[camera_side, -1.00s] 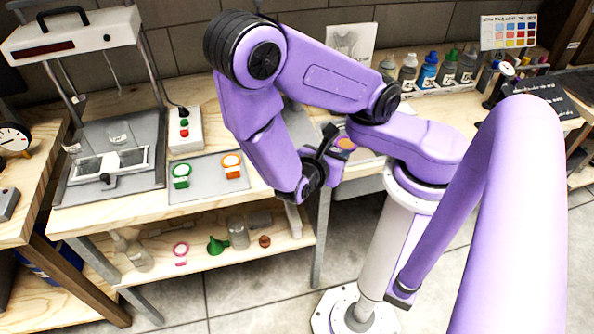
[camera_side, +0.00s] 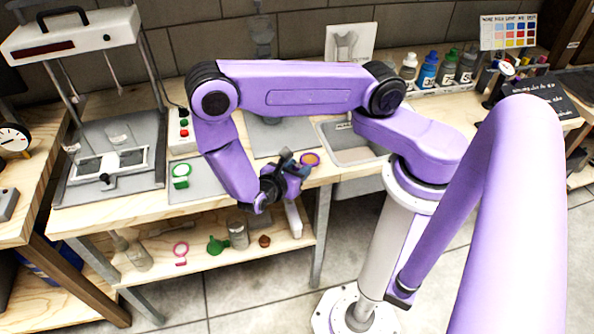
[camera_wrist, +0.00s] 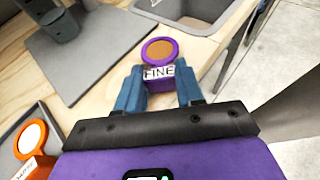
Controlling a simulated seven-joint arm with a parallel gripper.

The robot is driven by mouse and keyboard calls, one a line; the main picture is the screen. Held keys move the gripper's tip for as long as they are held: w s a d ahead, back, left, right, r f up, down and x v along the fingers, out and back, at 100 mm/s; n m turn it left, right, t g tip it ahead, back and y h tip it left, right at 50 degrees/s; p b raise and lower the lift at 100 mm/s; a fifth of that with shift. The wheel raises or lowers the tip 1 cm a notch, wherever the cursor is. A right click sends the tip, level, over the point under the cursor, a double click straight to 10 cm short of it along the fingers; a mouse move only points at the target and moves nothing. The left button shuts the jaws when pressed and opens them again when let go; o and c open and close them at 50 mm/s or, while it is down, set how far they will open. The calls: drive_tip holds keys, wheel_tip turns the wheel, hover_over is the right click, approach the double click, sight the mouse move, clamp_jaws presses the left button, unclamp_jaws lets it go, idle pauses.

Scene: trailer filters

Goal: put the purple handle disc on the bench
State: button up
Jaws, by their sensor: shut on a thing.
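The purple handle disc (camera_wrist: 173,47) has a purple rim, a brown face and a block handle with a "FINE" label. It also shows in the side view (camera_side: 311,159). My gripper (camera_wrist: 160,84) is shut on its handle, one blue finger on each side. In the side view my gripper (camera_side: 296,170) holds it near the bench's front edge, left of the sink. The bench (camera_side: 130,205) has a pale wooden top; bare wood (camera_wrist: 102,87) lies below the disc in the wrist view. Whether the disc touches the wood is unclear.
A green disc (camera_side: 181,170) stands on a grey tray (camera_side: 196,192). An orange disc (camera_wrist: 30,137) is at lower left in the wrist view. A grey plate (camera_wrist: 90,60) and a sink (camera_side: 352,157) flank the bare wood. A lower shelf holds a pink disc (camera_side: 180,249).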

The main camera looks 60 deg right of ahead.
drive_tip(key=shift+f, duration=0.4)
drive_tip(key=o, duration=1)
drive_tip(key=shift+f, duration=0.1)
drive_tip(key=v, duration=1.1)
drive_tip(key=s+d+r+m+y, duration=0.1)
drive_tip(key=s+r+y, duration=0.3)
drive_tip(key=r, duration=0.2)
drive_tip(key=s+d+r+m+y, duration=0.1)
drive_tip(key=s+r+m+y, duration=0.1)
drive_tip(key=s+r+y, duration=0.2)
drive_tip(key=s+d+r+m+y, duration=0.2)
drive_tip(key=s+r+y, duration=0.2)
drive_tip(key=r, duration=0.6)
drive_tip(key=shift+s+r+y, duration=0.1)
drive_tip(key=shift+s+y, duration=0.25)
drive_tip(key=shift+y, duration=0.65)
